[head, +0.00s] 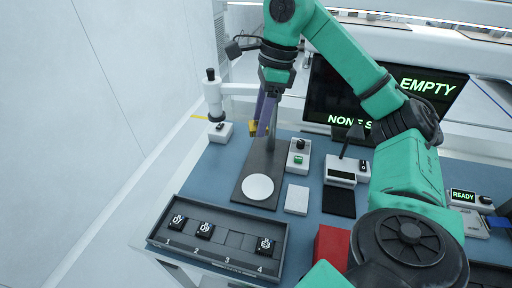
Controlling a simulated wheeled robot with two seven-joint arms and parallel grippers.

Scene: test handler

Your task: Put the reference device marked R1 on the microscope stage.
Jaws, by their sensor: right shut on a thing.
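My right gripper (260,126) hangs at the end of the green arm, above the back part of the dark microscope base. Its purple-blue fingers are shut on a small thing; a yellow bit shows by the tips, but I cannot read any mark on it. The round white microscope stage (257,187) is bare, on the front of the dark base (263,160), apart from the gripper. No device marked R1 is legible. My left gripper is not in view.
A dark tray (222,262) at the front holds small black devices in slots 1 (177,222), 2 (205,231) and 4 (265,246); slot 3 is empty. A white block (297,199), a red box (332,247) and a screen (420,87) reading EMPTY stand right.

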